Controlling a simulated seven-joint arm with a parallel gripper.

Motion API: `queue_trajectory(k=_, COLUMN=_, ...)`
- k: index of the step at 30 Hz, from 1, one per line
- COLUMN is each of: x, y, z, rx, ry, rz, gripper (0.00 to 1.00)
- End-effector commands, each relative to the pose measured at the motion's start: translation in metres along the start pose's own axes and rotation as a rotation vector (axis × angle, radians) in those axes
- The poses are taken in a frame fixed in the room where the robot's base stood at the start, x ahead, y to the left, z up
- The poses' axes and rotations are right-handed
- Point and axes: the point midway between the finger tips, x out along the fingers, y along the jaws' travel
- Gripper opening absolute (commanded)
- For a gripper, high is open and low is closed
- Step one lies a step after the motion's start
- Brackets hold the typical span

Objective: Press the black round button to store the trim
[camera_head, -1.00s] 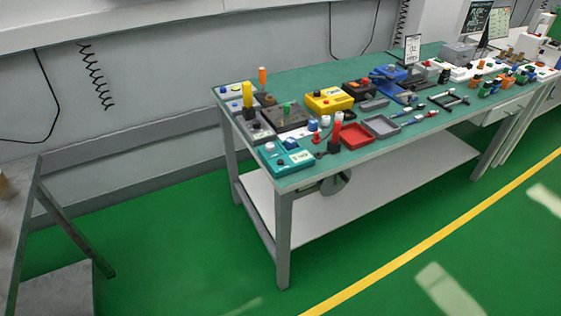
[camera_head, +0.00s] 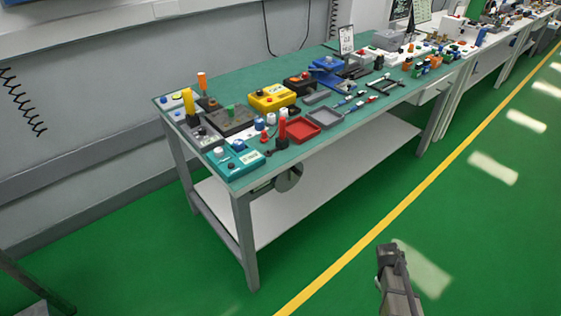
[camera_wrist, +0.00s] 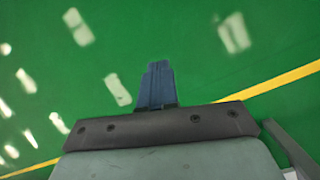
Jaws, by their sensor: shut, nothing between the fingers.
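Several coloured control boxes stand on the green-topped table in the head view. A yellow box (camera_head: 272,98) has small dark round spots on top that look like buttons. A teal box (camera_head: 236,163) at the near left corner carries pale and blue knobs. Which one holds the black round button is too small to tell. My gripper (camera_wrist: 157,66) shows in the wrist view with its blue-grey fingers shut together and empty, over green floor. Part of my arm shows at the lower right of the head view, away from the table.
The table (camera_head: 270,185) has a white lower shelf. A red tray (camera_head: 300,131), a grey tray (camera_head: 325,116), a yellow post (camera_head: 188,101) and several tools crowd its top. Open green floor with a yellow line (camera_head: 370,232) lies in front. More benches stand at the far right.

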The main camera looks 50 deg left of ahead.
Motion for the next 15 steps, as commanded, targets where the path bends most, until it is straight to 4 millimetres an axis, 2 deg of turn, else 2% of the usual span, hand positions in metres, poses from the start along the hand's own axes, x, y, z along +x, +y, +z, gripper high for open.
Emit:
queue_trajectory(k=1, x=-0.017, y=0.001, z=-0.018, rx=-0.039, ry=0.011, rz=0.029, gripper=0.0)
queue_trajectory(k=3, x=-0.038, y=-0.001, z=-0.036, rx=-0.087, ry=0.023, rz=0.065, gripper=0.0)
queue_trajectory(k=8, x=-0.088, y=-0.007, z=-0.076, rx=-0.195, ry=0.048, rz=0.147, gripper=0.0)
queue_trajectory(k=15, x=-0.166, y=-0.029, z=-0.128, rx=-0.344, ry=0.082, rz=0.262, gripper=0.0)
